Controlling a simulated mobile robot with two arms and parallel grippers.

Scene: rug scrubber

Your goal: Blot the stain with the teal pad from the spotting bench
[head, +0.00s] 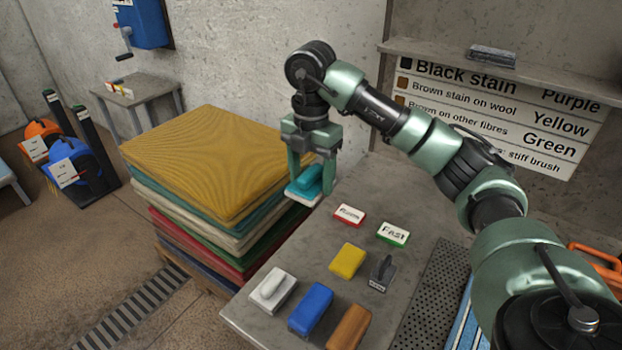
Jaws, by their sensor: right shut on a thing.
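My right gripper (309,178) points down and is shut on the teal pad (304,184), which has a teal handle and a pale underside. The pad is between the rug stack and the spotting bench (385,215), over the bench's far left edge; I cannot tell whether it touches anything. No stain can be made out in this view. My left gripper is not in view.
On the bench lie a white pad (272,290), a blue block (310,308), an orange-brown block (349,328), a yellow block (347,260), a grey tool (382,273) and two labelled tags, red-edged (349,215) and green-edged (393,234). A rug stack (205,155) stands left. A sign (500,110) hangs behind.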

